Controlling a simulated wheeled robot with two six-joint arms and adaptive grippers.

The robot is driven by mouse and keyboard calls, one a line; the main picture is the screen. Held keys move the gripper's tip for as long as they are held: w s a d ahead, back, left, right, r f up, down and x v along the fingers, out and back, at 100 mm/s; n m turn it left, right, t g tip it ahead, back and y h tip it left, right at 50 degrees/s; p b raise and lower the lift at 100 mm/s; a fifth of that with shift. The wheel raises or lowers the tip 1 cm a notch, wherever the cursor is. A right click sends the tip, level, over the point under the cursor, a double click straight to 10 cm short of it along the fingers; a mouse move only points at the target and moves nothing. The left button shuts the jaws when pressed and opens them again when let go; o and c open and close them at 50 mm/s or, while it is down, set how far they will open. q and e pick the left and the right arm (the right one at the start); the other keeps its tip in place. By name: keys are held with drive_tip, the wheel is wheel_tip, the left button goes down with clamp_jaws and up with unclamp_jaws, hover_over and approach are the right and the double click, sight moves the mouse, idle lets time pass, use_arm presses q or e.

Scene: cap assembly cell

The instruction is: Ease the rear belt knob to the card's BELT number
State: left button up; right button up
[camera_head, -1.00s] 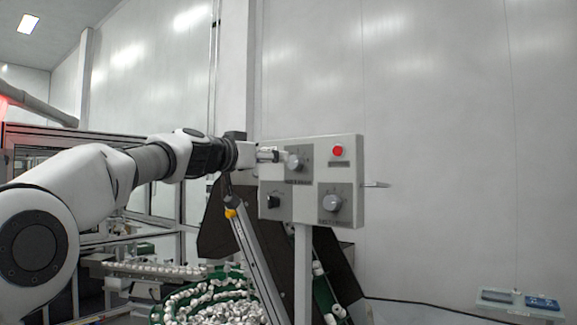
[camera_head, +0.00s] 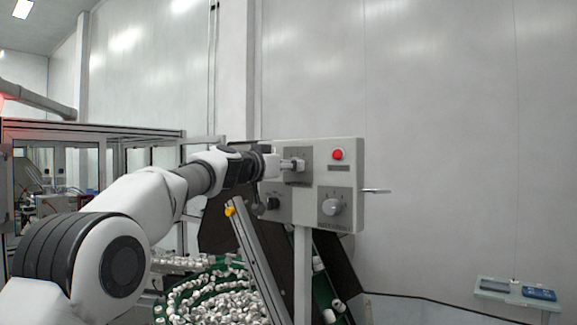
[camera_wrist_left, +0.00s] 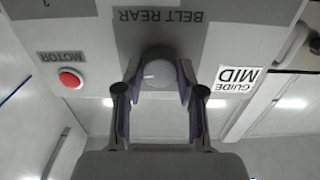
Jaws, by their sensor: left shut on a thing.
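The rear belt knob (camera_wrist_left: 158,74) is a round grey knob with a pale pointer mark, under an upside-down "BELT REAR" label (camera_wrist_left: 158,15) in the left wrist view. My left gripper (camera_wrist_left: 157,85) has one finger on each side of it and is shut on it. In the head view the left gripper (camera_head: 294,165) reaches the upper left of the grey control panel (camera_head: 309,206) and mostly covers this knob. An upside-down white card (camera_wrist_left: 236,80) reads "GUIDE MID"; no BELT number is readable. My right gripper is not in view.
A red motor button (camera_head: 337,155) sits right of the gripper. A grey knob (camera_head: 332,206) is below it and a black knob (camera_head: 272,203) at lower left. A thin rod (camera_head: 376,190) juts from the panel's right side. Green bins of white caps (camera_head: 225,295) stand below.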

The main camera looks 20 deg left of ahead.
use_arm(q)
drive_tip(key=shift+n, duration=0.4)
drive_tip(key=n, duration=1.4)
drive_tip(key=shift+n+p, duration=0.35)
drive_tip(key=shift+n, duration=0.05)
idle(0.3)
drive_tip(key=o, duration=1.1)
drive_tip(key=shift+o, duration=0.2)
drive_tip(key=shift+s+a, duration=0.1)
